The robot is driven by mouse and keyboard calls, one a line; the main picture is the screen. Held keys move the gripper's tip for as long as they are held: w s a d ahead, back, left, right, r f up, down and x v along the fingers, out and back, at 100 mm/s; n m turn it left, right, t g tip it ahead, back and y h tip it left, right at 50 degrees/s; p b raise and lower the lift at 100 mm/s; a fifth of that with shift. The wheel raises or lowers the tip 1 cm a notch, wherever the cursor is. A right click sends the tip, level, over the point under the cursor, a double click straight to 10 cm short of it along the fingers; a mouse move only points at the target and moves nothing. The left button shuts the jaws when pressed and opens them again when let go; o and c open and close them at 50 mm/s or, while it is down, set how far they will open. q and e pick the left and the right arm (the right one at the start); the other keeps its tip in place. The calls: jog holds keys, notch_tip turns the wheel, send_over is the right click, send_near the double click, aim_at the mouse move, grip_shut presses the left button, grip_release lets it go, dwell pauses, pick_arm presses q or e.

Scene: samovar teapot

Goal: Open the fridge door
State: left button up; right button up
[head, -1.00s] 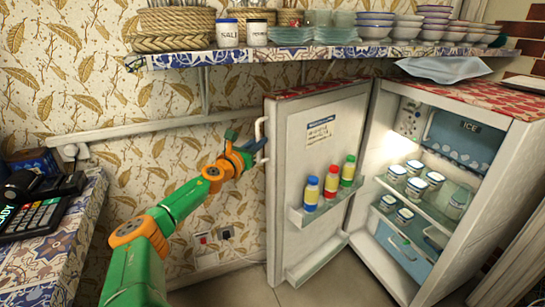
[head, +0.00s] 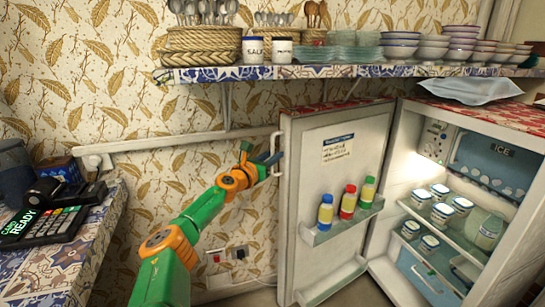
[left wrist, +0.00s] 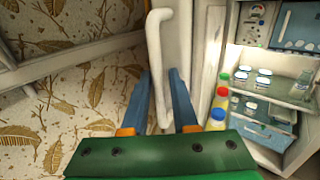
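The fridge door (head: 335,165) stands wide open, swung out to the left of the fridge body (head: 515,210), so the lit inside shows. Its white handle (head: 276,152) is on the door's left edge. My left gripper (head: 262,156) is at the handle, with its blue fingers apart. In the left wrist view the handle (left wrist: 155,60) runs down between the two fingers of the left gripper (left wrist: 158,75), with a gap visible; firm contact cannot be told. My right gripper is not in view.
Several bottles, including a red one (head: 348,203), stand in the door's rack. White jars (head: 441,214) stand on the fridge shelves. A tiled shelf (head: 235,75) with baskets and bowls hangs above. A counter (head: 75,250) with a card reader (head: 50,222) is at the left.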

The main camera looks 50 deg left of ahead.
pick_arm(q)
jog(key=shift+r+p, duration=0.3)
jog(key=shift+r, duration=0.1)
notch_tip(320, 180, up, 3)
jog(key=shift+s+r+p, duration=0.1)
jog(key=shift+p, duration=0.8)
jog(key=s+d+r+b, duration=0.6)
jog(key=s+d+r, duration=0.2)
jog(key=d+r, duration=0.1)
jog(key=shift+s+d, duration=0.4)
jog(key=shift+d, duration=0.5)
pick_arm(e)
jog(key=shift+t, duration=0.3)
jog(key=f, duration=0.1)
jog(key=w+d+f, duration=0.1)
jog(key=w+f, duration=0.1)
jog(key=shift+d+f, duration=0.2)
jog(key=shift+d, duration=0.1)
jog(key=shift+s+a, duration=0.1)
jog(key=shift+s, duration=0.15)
